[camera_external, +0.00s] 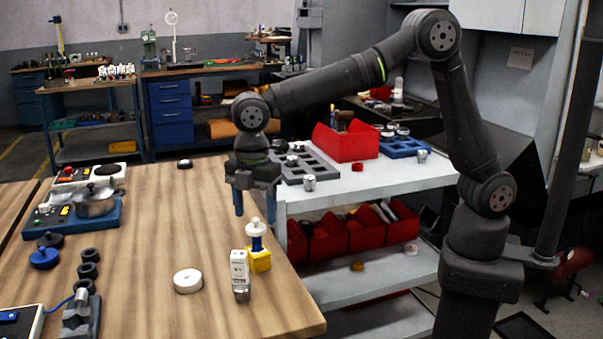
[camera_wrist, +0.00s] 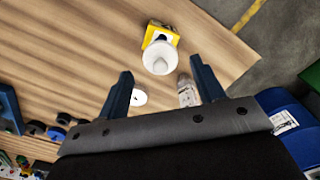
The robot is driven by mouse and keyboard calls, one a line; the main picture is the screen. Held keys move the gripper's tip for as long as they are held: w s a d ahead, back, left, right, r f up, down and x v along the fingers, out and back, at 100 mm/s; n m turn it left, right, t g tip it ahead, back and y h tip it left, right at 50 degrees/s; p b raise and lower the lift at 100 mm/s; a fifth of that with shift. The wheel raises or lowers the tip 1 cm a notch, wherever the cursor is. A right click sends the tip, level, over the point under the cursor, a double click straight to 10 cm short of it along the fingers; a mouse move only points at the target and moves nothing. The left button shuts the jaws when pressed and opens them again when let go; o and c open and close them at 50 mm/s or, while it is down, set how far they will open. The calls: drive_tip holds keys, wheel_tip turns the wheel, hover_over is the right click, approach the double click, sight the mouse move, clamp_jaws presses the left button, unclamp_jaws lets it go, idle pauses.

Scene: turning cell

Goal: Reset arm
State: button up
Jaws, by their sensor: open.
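My gripper (camera_external: 255,200) hangs from my arm above the right part of the wooden table (camera_external: 150,250), near the edge by the white shelf. Its two blue fingers point down and stand apart, with nothing between them in the external view. In the wrist view my gripper (camera_wrist: 163,82) also shows open. A yellow-based piece with a white and blue top (camera_external: 257,245) stands on the table below and in front of the gripper. It also shows ahead of the fingers in the wrist view (camera_wrist: 160,55).
A white and silver device (camera_external: 240,275) and a white disc (camera_external: 187,281) stand on the table. A metal pot (camera_external: 96,201) is at the left. The white shelf (camera_external: 400,178) holds a red bin (camera_external: 345,142) and a grey tray (camera_external: 315,165). The table's middle is mostly clear.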

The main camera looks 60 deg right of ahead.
sight(256, 218)
wheel_tip(256, 218, up, 9)
wheel_tip(256, 218, down, 12)
wheel_tip(256, 218, up, 4)
drive_tip(key=shift+r, duration=0.1)
drive_tip(key=d+r, duration=0.7)
drive_tip(key=d, duration=0.4)
drive_tip(key=w+f+n, duration=0.2)
drive_tip(key=w+f, duration=0.3)
drive_tip(key=w, duration=0.6)
drive_tip(key=a+f, duration=0.6)
drive_tip(key=a, duration=0.1)
drive_tip(key=a+f, duration=0.3)
drive_tip(key=a, duration=0.1)
drive_tip(key=shift+w, duration=0.15)
drive_tip(key=shift+r, duration=0.1)
